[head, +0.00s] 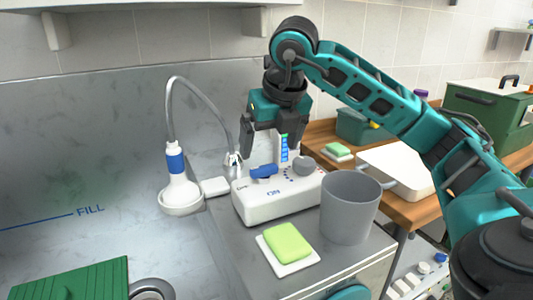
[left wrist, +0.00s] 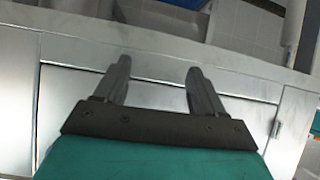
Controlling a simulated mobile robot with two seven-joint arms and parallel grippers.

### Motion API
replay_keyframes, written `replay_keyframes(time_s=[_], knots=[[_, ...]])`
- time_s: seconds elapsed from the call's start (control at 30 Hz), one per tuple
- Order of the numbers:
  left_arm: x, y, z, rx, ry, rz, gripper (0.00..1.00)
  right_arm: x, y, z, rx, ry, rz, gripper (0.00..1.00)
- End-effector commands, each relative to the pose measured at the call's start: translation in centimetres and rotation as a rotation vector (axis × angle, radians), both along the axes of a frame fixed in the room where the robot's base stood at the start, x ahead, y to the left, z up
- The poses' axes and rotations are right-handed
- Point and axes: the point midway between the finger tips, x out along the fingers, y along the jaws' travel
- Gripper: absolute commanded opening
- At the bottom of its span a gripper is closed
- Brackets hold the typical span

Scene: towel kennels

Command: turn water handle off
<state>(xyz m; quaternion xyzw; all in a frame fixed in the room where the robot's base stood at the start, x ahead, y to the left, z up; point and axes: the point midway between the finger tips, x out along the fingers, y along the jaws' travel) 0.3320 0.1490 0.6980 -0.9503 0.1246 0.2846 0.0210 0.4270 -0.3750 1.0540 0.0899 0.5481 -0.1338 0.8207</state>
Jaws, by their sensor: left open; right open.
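The water handle (head: 264,171) is a short blue lever on top of a white control box (head: 262,208). The box has blue lettering on its front and a round grey knob (head: 303,165) to the right of the handle. My right gripper (head: 267,150) is open, pointing down just above and behind the handle, with its fingers apart; I cannot tell whether either touches anything. My left gripper (left wrist: 158,70) is open and empty in the left wrist view, in front of pale cabinet fronts. It is not visible in the head view.
A white shower head (head: 181,190) on a grey hose stands left of the box. A grey cup (head: 348,207) and a green sponge (head: 288,242) on a white pad are close in front. A basin with a blue FILL line (head: 45,219) lies at left.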

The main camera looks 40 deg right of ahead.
Motion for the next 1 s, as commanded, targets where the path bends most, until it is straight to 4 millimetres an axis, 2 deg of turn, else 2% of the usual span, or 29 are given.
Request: replay_keyframes(time_s=[0.03, 0.1, 0.33, 1.0], knots=[[-0.1, 0.1, 0.2, 0.002, 0.003, 0.002, 0.7, -0.4, 0.2, 1.5, 0.0, -0.006, 0.002, 0.94], [-0.3, 0.3, 0.1, 0.007, 0.009, 0.005, 0.7, -0.9, 0.4, 2.8, 0.0, -0.004, 0.003, 0.94], [-0.8, 0.9, 0.2, 0.018, 0.015, 0.015, 0.7, -2.2, 0.7, 5.8, -0.001, -0.002, 0.0, 0.94], [-0.8, 1.2, 0.1, 0.027, 0.014, 0.013, 0.7, -2.4, 0.8, 6.2, 0.0, 0.0, 0.001, 0.94]])
